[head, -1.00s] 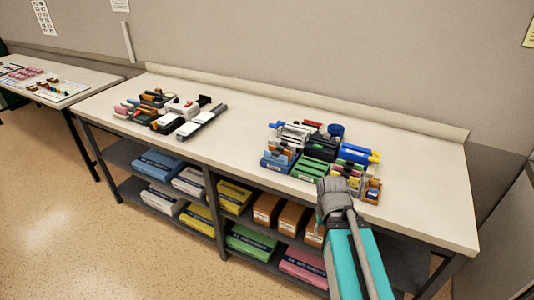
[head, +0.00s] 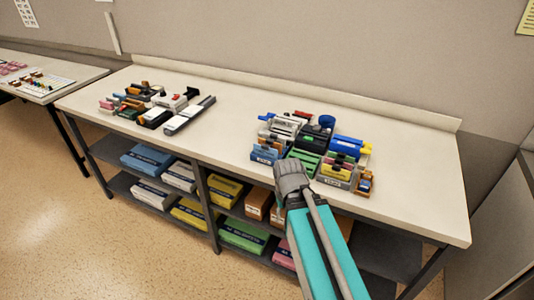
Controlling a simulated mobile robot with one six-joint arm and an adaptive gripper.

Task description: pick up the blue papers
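A blue paper pack (head: 147,158) with a dark label lies on the upper shelf under the table, at the left in the head view. It looks like the blue papers. My teal arm reaches up from the bottom of the picture, to the right of the pack and well apart from it. The arm's grey end joint shows in front of the table's front edge, near the green and blue trays. My gripper's fingers do not show.
Several other packs lie on the shelves: white packs (head: 180,175), yellow ones (head: 224,191), a green one (head: 243,236) and orange boxes (head: 258,203). The tabletop (head: 215,150) carries two clusters of office items, with bare room between. A table leg (head: 208,205) divides the shelves.

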